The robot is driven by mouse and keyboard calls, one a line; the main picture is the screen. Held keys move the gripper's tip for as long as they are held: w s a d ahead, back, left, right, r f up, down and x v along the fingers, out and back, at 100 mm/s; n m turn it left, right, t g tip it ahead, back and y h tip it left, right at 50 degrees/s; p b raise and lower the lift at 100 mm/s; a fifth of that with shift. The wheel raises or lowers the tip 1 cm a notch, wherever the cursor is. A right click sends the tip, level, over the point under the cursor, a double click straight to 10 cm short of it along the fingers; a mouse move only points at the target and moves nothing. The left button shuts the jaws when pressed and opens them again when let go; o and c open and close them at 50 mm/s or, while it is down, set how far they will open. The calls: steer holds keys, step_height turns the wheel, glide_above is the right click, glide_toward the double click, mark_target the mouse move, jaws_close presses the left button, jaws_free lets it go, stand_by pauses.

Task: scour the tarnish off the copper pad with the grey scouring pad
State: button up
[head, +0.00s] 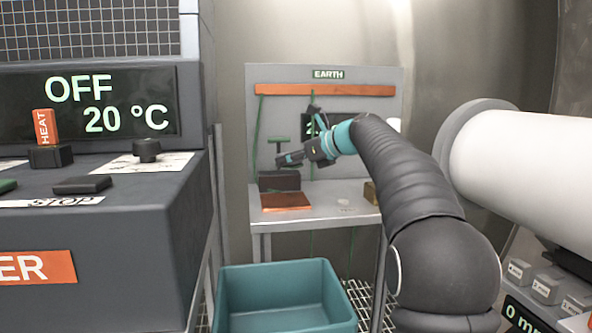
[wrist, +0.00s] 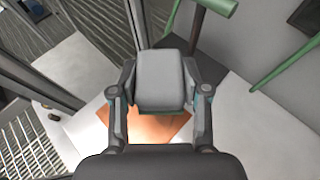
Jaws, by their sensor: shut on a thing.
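The copper pad (head: 286,202) lies flat on the front left of the bench under the EARTH board. Its surface looks orange-brown. It also shows in the wrist view (wrist: 150,128), partly hidden behind my gripper. My gripper (wrist: 160,76) is shut on the grey scouring pad (wrist: 160,92), a light grey block held between both fingers. In the head view my gripper (head: 288,159) is above the bench, over the back of the copper pad. The scouring pad appears apart from the copper, though the exact gap cannot be told.
A dark block (head: 278,181) with a green T-handle stands behind the copper pad. A round pale disc (head: 349,201) and a brownish block (head: 371,192) are to the right on the bench. A teal bin (head: 285,300) stands below in front. A heater console (head: 90,220) is at left.

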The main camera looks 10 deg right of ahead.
mark_target(288, 196)
steer(key=shift+w+a+f, duration=0.1)
steer(key=shift+a, duration=0.2)
steer(key=shift+d+f, duration=0.1)
steer(key=shift+f, duration=2.15)
step_height(288, 196, down, 3)
steer(key=shift+r+b, duration=0.15)
steer(key=shift+b, duration=0.9)
steer(key=shift+d+f, duration=0.15)
steer(key=shift+f, duration=0.3)
steer(key=shift+d+b, duration=0.55)
steer(key=shift+d, duration=1.4)
steer(key=shift+f+b, duration=0.2)
steer(key=shift+b, duration=0.45)
steer(key=shift+a+r+p, duration=0.2)
steer(key=shift+a+p, duration=0.1)
steer(key=shift+a, duration=0.2)
steer(key=shift+a+r+p, duration=0.15)
steer(key=shift+a+p, duration=0.1)
steer(key=shift+a, duration=0.2)
steer(key=shift+a+p, duration=0.35)
steer(key=shift+a, duration=0.7)
steer(key=shift+a+r+p, duration=0.2)
steer(key=shift+r+p, duration=0.1)
steer(key=shift+p, duration=0.15)
step_height(288, 196, up, 3)
steer(key=shift+d+p, duration=0.1)
steer(key=shift+p, duration=1.05)
steer(key=shift+r, duration=2.2)
